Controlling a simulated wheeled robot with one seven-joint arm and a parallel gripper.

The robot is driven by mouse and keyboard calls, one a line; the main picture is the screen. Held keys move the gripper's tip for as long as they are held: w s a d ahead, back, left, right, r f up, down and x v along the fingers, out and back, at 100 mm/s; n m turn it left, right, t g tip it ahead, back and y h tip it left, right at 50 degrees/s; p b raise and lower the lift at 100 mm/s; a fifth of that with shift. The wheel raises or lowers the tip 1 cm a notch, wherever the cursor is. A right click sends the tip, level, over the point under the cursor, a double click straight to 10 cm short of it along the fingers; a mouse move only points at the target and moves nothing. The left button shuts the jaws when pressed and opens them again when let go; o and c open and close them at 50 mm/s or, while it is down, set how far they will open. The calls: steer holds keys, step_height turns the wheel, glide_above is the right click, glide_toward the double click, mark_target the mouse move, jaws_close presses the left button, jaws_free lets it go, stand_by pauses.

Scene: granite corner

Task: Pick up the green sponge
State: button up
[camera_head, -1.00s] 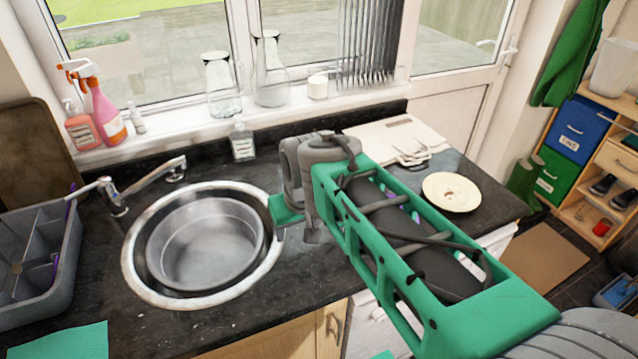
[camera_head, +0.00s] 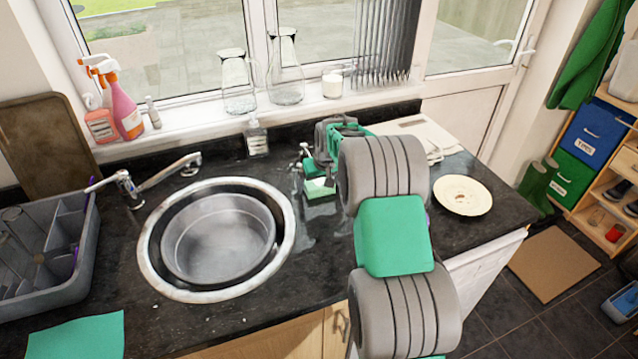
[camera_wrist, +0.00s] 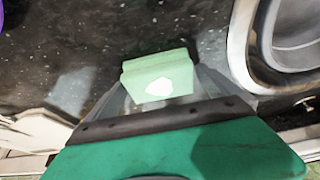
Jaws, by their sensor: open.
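The green sponge (camera_head: 321,189) is a pale green block on the dark counter, right of the sink, partly covered by my gripper in the head view. In the wrist view the sponge (camera_wrist: 146,72) lies just ahead of my gripper (camera_wrist: 163,88), with a white patch on its near face. The grey fingers show apart, one toward each side of the sponge. My gripper (camera_head: 312,168) is open and close to the sponge. Whether a finger touches it I cannot tell.
The round sink with a metal basin (camera_head: 218,240) is left of the sponge. A soap bottle (camera_head: 257,138) stands behind, near the windowsill. A cream plate (camera_head: 462,195) and a pale cloth (camera_head: 420,130) lie to the right. A grey dish rack (camera_head: 75,275) is at far left.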

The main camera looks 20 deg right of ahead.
steer(key=shift+c, duration=0.4)
steer(key=c, duration=1.4)
steer(key=shift+o, duration=0.2)
steer(key=shift+r+b, duration=0.5)
steer(key=s+r+b, duration=0.5)
steer(key=s+r, duration=0.7)
steer(key=s, duration=0.2)
